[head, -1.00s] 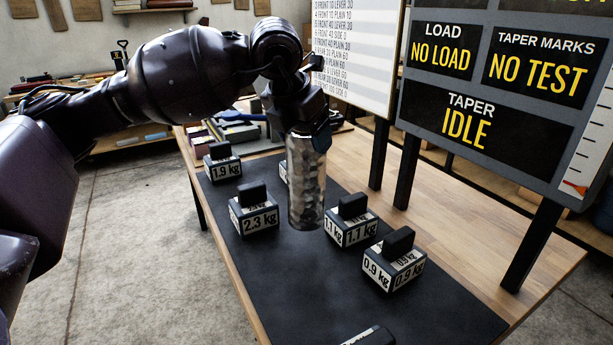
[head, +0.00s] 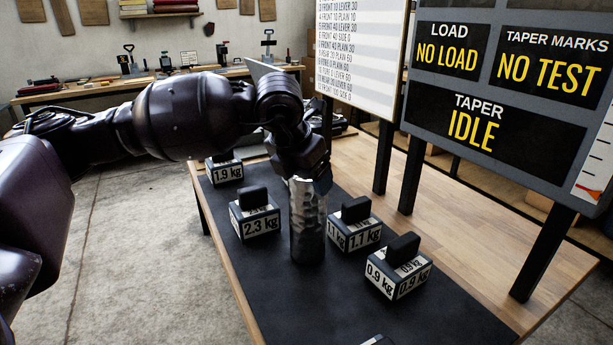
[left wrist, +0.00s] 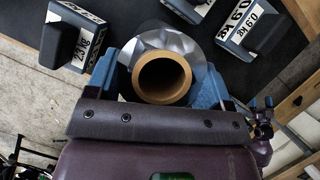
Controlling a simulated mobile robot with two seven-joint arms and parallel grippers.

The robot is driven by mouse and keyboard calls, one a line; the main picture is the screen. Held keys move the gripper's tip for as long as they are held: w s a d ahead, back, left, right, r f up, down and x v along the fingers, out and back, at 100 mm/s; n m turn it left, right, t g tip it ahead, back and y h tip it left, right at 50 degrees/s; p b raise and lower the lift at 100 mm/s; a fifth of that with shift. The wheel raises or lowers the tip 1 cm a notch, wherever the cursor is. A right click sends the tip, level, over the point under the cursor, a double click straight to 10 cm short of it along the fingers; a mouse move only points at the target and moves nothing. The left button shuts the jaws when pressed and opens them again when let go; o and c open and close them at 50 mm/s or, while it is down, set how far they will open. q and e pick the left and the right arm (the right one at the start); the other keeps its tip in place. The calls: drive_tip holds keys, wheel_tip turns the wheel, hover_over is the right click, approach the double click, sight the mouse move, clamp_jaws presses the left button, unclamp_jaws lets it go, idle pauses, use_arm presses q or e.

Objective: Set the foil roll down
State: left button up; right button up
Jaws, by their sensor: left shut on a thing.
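The foil roll (head: 307,225) is a crinkled silver cylinder, upright over the black mat (head: 245,285) on the wooden table. My left gripper (head: 308,180) is shut on its upper end from above. The roll's lower end appears at or just above the mat; I cannot tell if it touches. In the left wrist view the roll (left wrist: 187,48) shows end-on, with its brown cardboard core, between the blue finger pads of the left gripper (left wrist: 163,80). My right gripper is not in view.
Black weights stand around the roll: the 2.3 kg (head: 254,215) to its left, the 1.1 kg (head: 354,226) close to its right, the 0.9 kg (head: 398,268) nearer right, and the 1.9 kg (head: 224,168) behind left. A display board (head: 500,110) stands at the right. The mat's front is mostly clear.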

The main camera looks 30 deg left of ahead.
use_arm(q)
drive_tip(key=shift+f, duration=0.1)
drive_tip(key=o, duration=1.7)
